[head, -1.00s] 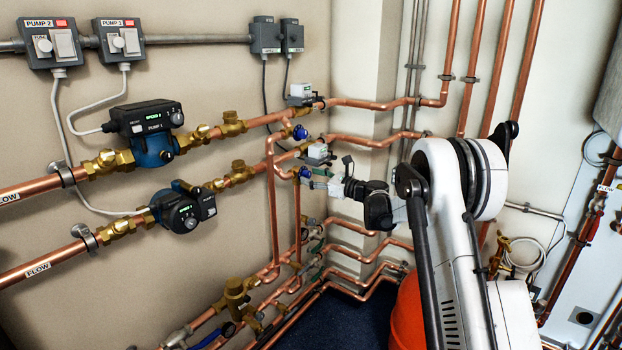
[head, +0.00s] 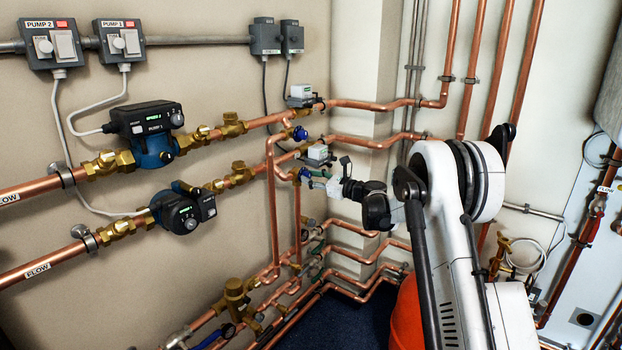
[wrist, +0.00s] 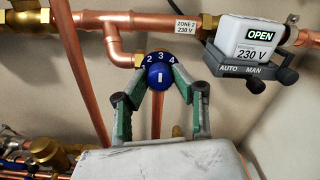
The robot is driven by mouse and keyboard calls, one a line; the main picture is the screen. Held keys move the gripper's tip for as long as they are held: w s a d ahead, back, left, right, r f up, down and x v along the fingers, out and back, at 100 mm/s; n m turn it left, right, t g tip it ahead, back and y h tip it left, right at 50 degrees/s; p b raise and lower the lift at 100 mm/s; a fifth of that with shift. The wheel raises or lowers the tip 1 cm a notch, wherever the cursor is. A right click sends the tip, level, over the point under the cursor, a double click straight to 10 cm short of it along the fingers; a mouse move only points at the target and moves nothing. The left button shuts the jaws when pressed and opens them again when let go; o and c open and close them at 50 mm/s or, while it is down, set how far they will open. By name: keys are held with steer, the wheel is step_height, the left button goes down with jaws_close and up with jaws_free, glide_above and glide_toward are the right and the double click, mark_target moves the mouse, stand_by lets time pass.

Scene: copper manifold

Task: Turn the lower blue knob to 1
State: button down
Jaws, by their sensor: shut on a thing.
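The lower blue knob (wrist: 160,76) is in the middle of the wrist view, with a dial marked 2, 3 and 4 visible above it. A short white mark stands upright on its face. The numeral 1 cannot be made out. My gripper (wrist: 158,88) has its two green-padded fingers on the left and right sides of the knob, closed on it. In the head view the lower blue knob (head: 305,173) is small and partly hidden by my gripper (head: 313,178). The upper blue knob (head: 300,133) sits above it on the upper pipe.
Copper pipes (wrist: 80,75) run beside and behind my fingers. Pumps (head: 183,208) are on the wall to the left. An orange vessel (head: 408,315) stands below my arm.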

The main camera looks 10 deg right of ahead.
steer(key=shift+f+n+b, duration=0.1)
steer(key=shift+n+b, duration=0.9)
steer(key=shift+n, duration=6.7)
steer(key=c, duration=1.4)
jaws_free()
